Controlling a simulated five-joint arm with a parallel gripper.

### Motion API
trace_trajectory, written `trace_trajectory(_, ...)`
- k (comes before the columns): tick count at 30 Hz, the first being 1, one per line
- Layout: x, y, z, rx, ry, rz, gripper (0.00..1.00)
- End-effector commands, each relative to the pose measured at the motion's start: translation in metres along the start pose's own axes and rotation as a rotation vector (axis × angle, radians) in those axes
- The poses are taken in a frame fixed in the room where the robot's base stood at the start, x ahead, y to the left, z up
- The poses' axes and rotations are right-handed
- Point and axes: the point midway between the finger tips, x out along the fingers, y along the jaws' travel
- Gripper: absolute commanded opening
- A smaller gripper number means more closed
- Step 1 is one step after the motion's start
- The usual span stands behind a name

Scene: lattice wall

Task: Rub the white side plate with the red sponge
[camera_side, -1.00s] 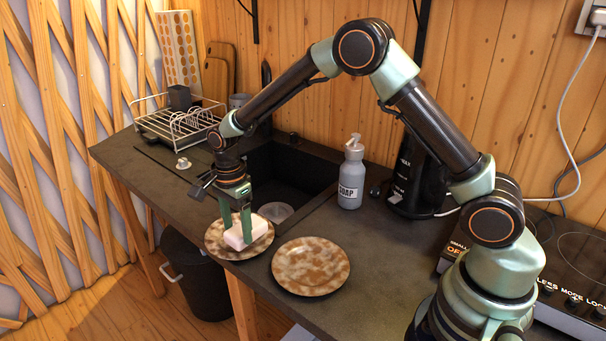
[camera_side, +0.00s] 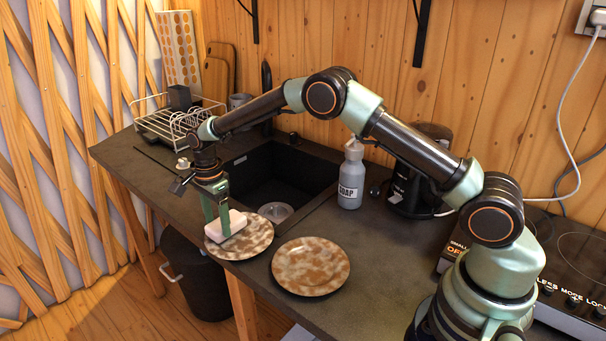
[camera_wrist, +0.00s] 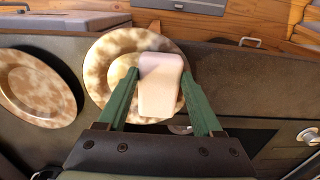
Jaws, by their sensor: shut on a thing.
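My gripper (camera_side: 217,232) is shut on a pale pinkish-white block (camera_side: 234,222), the only sponge-like thing in view; no red sponge shows. The block is low over the left part of a round plate (camera_side: 257,238) mottled brown and cream. It appears to touch the plate, but the contact is hidden. In the wrist view the block (camera_wrist: 160,88) lies between my green fingers, over the right part of that plate (camera_wrist: 104,60). A second mottled brown plate (camera_side: 311,266) lies just to the right in the side view. Neither plate is plain white.
A dark sink (camera_side: 285,170) lies behind the plates, with a grey soap bottle (camera_side: 351,178) at its right. A wire dish rack (camera_side: 172,125) stands at the back left. The counter's front edge runs close by both plates. A hob (camera_side: 565,250) is at the right.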

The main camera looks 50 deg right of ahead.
Motion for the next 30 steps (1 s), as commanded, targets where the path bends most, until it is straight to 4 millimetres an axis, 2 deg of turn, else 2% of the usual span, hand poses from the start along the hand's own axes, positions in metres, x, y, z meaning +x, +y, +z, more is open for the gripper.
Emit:
trace_trajectory(10,0.001,-0.001,-0.033,0.003,0.001,0.004,0.0)
trace_trajectory(30,0.0,0.062,-0.037,0.001,0.001,0.008,0.0)
